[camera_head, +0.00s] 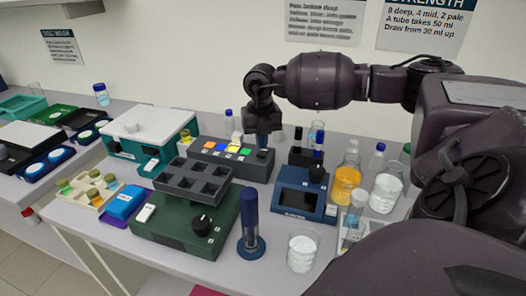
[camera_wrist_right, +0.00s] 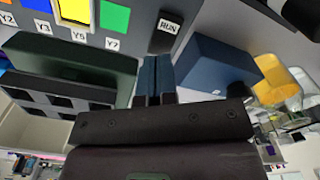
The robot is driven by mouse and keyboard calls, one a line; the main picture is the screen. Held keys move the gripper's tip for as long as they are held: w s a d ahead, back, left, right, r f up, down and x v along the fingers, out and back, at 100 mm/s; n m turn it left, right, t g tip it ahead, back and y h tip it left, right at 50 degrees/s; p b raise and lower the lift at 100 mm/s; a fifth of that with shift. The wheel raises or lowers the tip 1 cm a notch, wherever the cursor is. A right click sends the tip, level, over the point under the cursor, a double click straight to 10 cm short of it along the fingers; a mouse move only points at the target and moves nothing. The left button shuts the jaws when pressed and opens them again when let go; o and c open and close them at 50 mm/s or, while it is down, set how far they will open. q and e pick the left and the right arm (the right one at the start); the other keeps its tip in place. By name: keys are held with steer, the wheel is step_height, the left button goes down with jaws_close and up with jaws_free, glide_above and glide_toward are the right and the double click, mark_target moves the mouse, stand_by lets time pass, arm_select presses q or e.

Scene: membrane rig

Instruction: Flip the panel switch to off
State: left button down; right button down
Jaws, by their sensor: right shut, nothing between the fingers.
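The panel (camera_head: 228,168) is a long dark grey box with a row of coloured squares on top, standing in the middle of the bench. In the right wrist view the panel (camera_wrist_right: 130,40) shows its coloured squares with Y labels. A small dark piece marked RUN (camera_wrist_right: 167,27) sits at its end; it looks like the switch, but I cannot tell its position. My right gripper (camera_head: 262,142) points down over the panel's right end, hiding that part in the head view. Its fingers (camera_wrist_right: 157,72) are shut and empty, close to the RUN piece; contact is unclear.
A dark green box with a knob (camera_head: 190,232) and a grey rack (camera_head: 195,182) stand in front of the panel. A blue device with a screen (camera_head: 302,195) is to the right. Flasks, including an orange one (camera_head: 346,184), and a beaker (camera_head: 302,252) crowd the right side.

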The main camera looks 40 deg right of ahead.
mark_target(262, 154)
arm_select(q)
steer(key=shift+s+f, duration=0.15)
steer(key=shift+f, duration=0.1)
arm_select(e)
steer(key=shift+f, duration=0.4)
stand_by(0.3)
arm_select(q)
steer(key=shift+f+b, duration=0.2)
steer(key=shift+b, duration=0.15)
arm_select(e)
steer(key=shift+f, duration=0.5)
